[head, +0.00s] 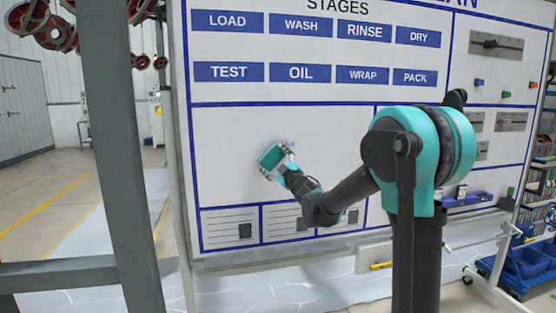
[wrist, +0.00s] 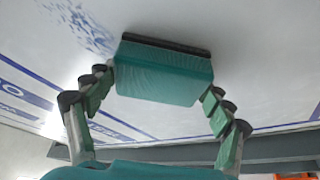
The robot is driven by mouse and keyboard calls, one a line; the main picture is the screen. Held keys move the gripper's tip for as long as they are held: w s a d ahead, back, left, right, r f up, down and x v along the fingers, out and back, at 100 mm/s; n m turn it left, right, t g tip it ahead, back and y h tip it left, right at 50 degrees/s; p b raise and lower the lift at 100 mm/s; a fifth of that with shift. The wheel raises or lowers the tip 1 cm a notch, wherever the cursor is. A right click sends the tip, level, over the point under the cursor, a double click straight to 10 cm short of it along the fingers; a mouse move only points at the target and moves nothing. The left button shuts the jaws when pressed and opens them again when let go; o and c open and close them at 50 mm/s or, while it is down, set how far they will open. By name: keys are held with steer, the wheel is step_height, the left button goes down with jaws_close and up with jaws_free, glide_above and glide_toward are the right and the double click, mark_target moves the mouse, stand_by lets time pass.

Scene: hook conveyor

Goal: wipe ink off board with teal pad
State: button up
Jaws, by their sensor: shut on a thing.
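My gripper (wrist: 160,82) is shut on the teal pad (wrist: 165,75), one finger at each end of it. The pad has a dark face turned to the white board (wrist: 250,50); it is close to the board, and I cannot tell whether it touches. A patch of blue ink (wrist: 82,28) shows on the board up and left of the pad in the wrist view. In the head view the pad (head: 271,157) is at the board's blank lower left panel (head: 225,130), with a faint bit of ink (head: 290,142) just right of it, partly hidden by the pad and gripper.
Blue stage labels (head: 230,72) fill the board's upper part. Printed cards (head: 229,228) line its lower edge above a ledge (head: 290,258). Magnets and metal plates (head: 496,44) sit on the right panel. A grey post (head: 118,150) stands at left.

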mark_target(280, 151)
steer(key=shift+s+a, duration=0.2)
steer(key=shift+a, duration=0.55)
steer(key=shift+s+a, duration=0.2)
steer(key=shift+a, duration=0.6)
steer(key=shift+s+a, duration=0.2)
steer(key=shift+a, duration=0.55)
steer(key=shift+r, duration=0.2)
steer(key=shift+r, duration=1.3)
steer(key=shift+w+d, duration=0.2)
steer(key=shift+d, duration=0.7)
steer(key=shift+w+d, duration=0.15)
steer(key=shift+d, duration=0.7)
steer(key=shift+w+d, duration=0.3)
steer(key=shift+d, duration=0.5)
steer(key=shift+w+d, duration=0.3)
steer(key=shift+d, duration=0.45)
steer(key=shift+d, duration=0.1)
